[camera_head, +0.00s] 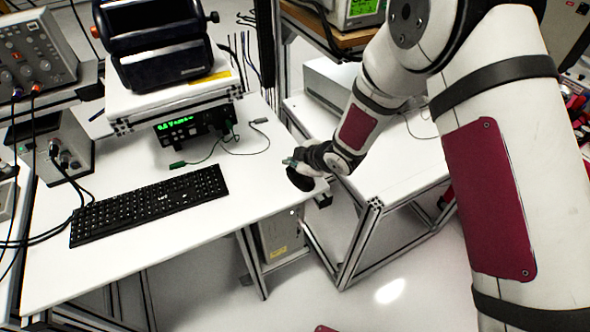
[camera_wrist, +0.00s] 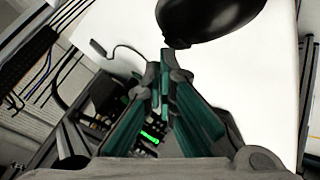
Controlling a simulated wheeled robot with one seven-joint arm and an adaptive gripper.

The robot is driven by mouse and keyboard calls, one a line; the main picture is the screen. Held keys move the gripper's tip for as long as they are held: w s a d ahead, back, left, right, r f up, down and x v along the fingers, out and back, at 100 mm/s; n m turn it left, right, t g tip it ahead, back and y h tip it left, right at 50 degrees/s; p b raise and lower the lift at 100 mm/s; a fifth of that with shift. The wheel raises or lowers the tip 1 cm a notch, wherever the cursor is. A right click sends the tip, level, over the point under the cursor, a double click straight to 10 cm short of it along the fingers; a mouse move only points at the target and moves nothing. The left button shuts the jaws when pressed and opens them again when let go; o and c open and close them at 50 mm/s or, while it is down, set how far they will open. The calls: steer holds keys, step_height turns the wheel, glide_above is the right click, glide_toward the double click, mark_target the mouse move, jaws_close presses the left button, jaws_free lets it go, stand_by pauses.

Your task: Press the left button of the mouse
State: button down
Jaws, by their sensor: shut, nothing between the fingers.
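The black mouse (camera_head: 299,180) lies on the white table near its right corner, to the right of the keyboard. In the wrist view the mouse (camera_wrist: 208,18) is a smooth dark shape at the top, cut off by the frame edge. My gripper (camera_head: 289,162) is just beyond the mouse in the head view and partly overlaps its outline. In the wrist view my gripper (camera_wrist: 161,62) has its greenish fingers shut and empty, tips beside the mouse's near end. I cannot tell whether they touch it. The mouse's buttons cannot be made out.
A black keyboard (camera_head: 150,204) lies on the white table (camera_head: 215,228). An instrument with a green display (camera_head: 185,126) sits under a raised shelf, with thin cables (camera_head: 228,138) in front. A second white table (camera_head: 385,165) stands to the right across a gap. Bare tabletop surrounds the mouse.

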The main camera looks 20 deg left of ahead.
steer(key=shift+f, duration=0.15)
stand_by(0.7)
steer(key=shift+f, duration=0.25)
steer(key=shift+f, duration=0.35)
stand_by(0.5)
steer(key=shift+r, duration=0.15)
stand_by(0.3)
steer(key=shift+r, duration=0.6)
steer(key=shift+r, duration=0.1)
steer(key=shift+r, duration=2.45)
